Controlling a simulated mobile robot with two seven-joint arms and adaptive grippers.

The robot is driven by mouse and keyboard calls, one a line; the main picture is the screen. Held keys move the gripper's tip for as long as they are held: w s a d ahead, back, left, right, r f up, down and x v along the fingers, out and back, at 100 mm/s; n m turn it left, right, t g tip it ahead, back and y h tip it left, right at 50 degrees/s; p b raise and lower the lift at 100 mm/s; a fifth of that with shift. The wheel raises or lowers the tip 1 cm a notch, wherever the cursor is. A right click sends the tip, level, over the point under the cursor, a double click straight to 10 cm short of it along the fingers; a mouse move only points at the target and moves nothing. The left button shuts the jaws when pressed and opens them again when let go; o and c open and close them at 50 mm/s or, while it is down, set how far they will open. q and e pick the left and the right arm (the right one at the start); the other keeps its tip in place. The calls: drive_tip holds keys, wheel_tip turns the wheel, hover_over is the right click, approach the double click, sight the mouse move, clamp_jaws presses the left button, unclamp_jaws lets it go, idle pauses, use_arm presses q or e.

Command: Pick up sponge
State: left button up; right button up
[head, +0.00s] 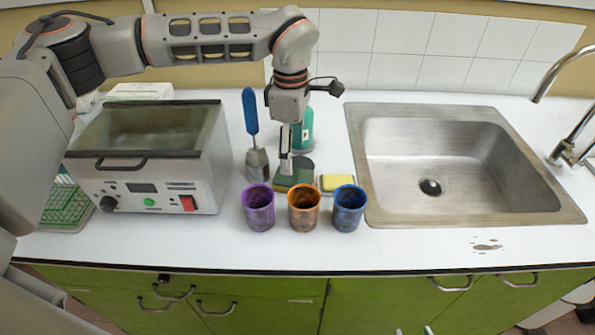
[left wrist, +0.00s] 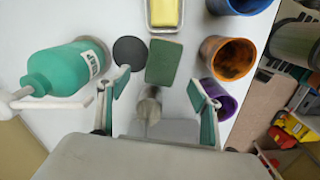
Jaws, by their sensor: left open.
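A yellow sponge (head: 337,183) lies in a small pale dish behind the blue cup; it shows at the top edge of the left wrist view (left wrist: 166,12). A flat dark green pad (head: 293,178) lies left of it and is partly covered by my gripper in the head view. The pad shows whole in the left wrist view (left wrist: 164,62). My left gripper (head: 288,163) points down over the pad. Its fingers (left wrist: 160,84) are apart with nothing held between them. I cannot tell whether they touch the counter. My right gripper is not in view.
Purple (head: 258,207), orange (head: 304,207) and blue (head: 348,208) cups stand in front. A teal bottle (head: 303,132) and a blue-handled brush (head: 252,115) are close by. A metal bath (head: 150,160) stands left, a sink (head: 455,170) right.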

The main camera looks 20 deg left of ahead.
sight(293, 176)
use_arm(q)
drive_tip(key=shift+s+f, duration=0.2)
drive_tip(key=shift+f, duration=1.05)
drive_tip(key=shift+d+f+p, duration=0.15)
drive_tip(key=shift+f+p, duration=0.2)
drive_tip(key=shift+f, duration=2.25)
drive_tip(key=c, duration=0.8)
